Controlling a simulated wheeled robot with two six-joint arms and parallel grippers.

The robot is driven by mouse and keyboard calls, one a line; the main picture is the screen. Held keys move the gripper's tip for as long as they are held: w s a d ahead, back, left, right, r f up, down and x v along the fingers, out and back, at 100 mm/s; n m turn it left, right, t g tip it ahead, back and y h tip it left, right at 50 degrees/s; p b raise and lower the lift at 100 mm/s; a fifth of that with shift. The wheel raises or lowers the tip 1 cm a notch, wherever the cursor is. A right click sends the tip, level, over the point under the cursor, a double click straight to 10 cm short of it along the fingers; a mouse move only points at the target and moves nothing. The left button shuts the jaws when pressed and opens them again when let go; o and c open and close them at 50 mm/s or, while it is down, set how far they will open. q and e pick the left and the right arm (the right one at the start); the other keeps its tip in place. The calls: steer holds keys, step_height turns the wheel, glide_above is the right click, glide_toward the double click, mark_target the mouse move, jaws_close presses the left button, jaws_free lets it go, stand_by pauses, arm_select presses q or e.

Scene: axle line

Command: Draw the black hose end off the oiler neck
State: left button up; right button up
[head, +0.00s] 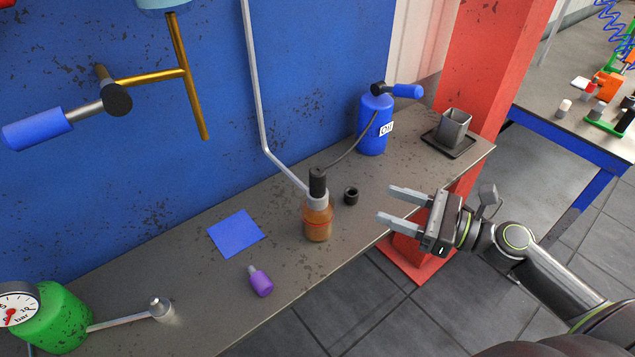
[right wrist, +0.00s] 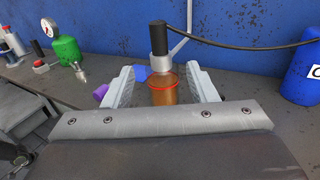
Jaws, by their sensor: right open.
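The oiler (head: 317,222) is an amber bottle with a red line and a grey neck, upright on the bench. The black hose end (head: 317,182) sits on top of its neck. A dark hose (head: 352,146) runs from it to the blue oil can. My right gripper (head: 390,205) is open and empty, to the right of the oiler and apart from it. In the right wrist view, the oiler (right wrist: 163,92) shows between the open fingers and the hose end (right wrist: 158,38) stands above them. My left gripper is not in view.
A black ring-like cap (head: 351,196) lies beside the oiler. The blue oil can (head: 373,125), a grey square cup (head: 453,129) on a dark tray, a blue cloth (head: 236,234), a purple bottle (head: 261,281) and a green gauge tank (head: 58,322) share the bench. A grey pipe (head: 258,92) runs down behind the oiler.

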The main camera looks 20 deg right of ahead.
mark_target(325, 184)
steer(key=shift+f+p+x, duration=0.15)
steer(key=shift+p+x, duration=0.3)
steer(key=shift+x, duration=3.45)
steer(key=shift+f+p+x, duration=0.1)
steer(key=shift+p+x, duration=0.35)
steer(key=shift+x, duration=3.45)
steer(key=shift+s, duration=0.15)
steer(key=shift+c, duration=1.3)
steer(key=c, duration=0.8)
steer(key=shift+r, duration=0.1)
step_height(325, 184, up, 10)
steer(key=shift+f+p, duration=0.1)
steer(key=shift+p, duration=0.55)
